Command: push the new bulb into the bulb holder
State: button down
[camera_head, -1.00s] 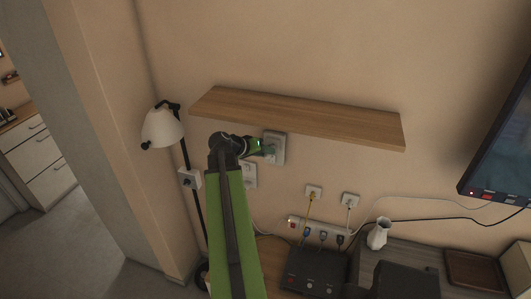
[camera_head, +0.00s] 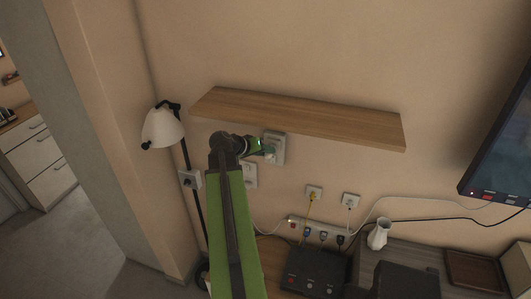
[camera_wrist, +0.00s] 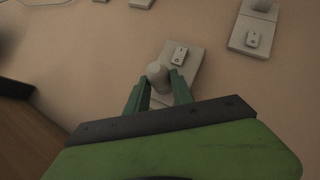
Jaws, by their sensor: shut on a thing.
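My gripper (camera_wrist: 158,88) is shut on a white rounded bulb (camera_wrist: 157,73), held between the green fingertips in the wrist view. The bulb is in front of a pale wall plate (camera_wrist: 188,70) that carries a small switch. The bulb holder itself is hidden behind the bulb and fingers, so I cannot tell whether the bulb touches it. In the head view my gripper (camera_head: 268,150) reaches the wall plate (camera_head: 279,145) just under the shelf, and the bulb is too small to make out there.
A wooden shelf (camera_head: 300,115) juts out just above my gripper. A lamp with a white shade (camera_head: 162,128) stands to the left. Another switch plate (camera_wrist: 254,34) is at the upper right of the wrist view. Sockets, cables and a white jug (camera_head: 378,235) are lower right.

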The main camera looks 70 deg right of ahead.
jog(key=shift+d, duration=0.45)
jog(key=c, duration=1)
grip_release()
jog(key=shift+a, duration=0.1)
